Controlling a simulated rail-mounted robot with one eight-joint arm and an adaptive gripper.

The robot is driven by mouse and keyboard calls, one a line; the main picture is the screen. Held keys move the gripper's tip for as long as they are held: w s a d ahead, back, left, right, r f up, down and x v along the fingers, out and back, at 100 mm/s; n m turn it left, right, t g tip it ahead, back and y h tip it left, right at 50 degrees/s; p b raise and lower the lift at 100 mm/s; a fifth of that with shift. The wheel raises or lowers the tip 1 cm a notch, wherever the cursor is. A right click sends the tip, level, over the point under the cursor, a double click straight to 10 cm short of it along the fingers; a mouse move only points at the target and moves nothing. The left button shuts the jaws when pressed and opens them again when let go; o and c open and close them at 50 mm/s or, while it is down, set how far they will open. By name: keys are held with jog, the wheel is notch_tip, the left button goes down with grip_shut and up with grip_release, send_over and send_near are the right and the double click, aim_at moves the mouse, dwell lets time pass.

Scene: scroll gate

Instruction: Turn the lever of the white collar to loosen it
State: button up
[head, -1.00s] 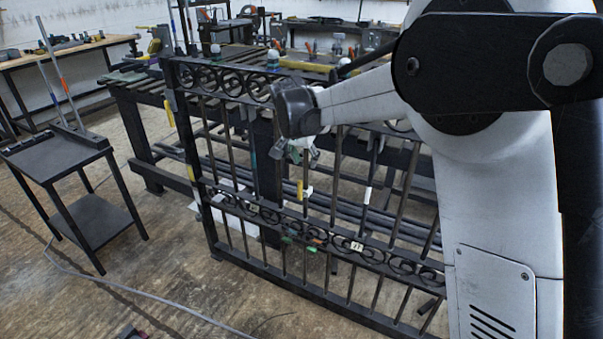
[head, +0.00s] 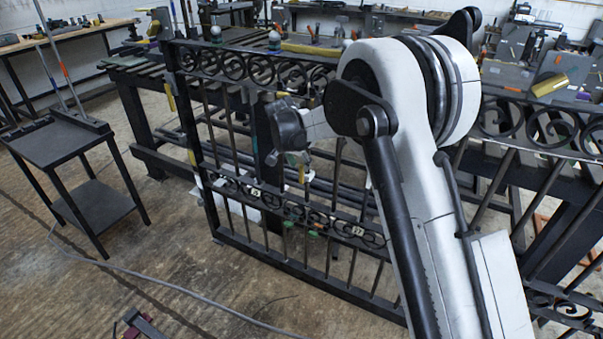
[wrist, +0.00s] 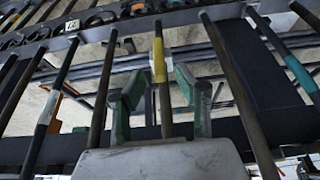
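In the wrist view, a white piece (wrist: 167,67) sits on a thin upright bar of the dark gate, against a yellow sleeve (wrist: 159,47). I take it for the white collar; its lever is not clearly distinguishable. My gripper (wrist: 158,88) is open, its green-and-grey fingers on either side of this bar, with gaps to it. The white piece lies just beyond the fingertips, between them. In the head view my gripper (head: 296,158) is at the gate's middle height, and the yellow sleeve (head: 302,174) shows just below it. Contact cannot be told.
Other bars stand close on both sides, one with a white band (wrist: 46,110) and one with a teal band (wrist: 298,72). A scroll row with a number tag (head: 358,231) runs below.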

aim_at(300, 167)
jog(key=shift+b+x, duration=0.3)
jog(key=shift+x, duration=1.75)
grip_shut()
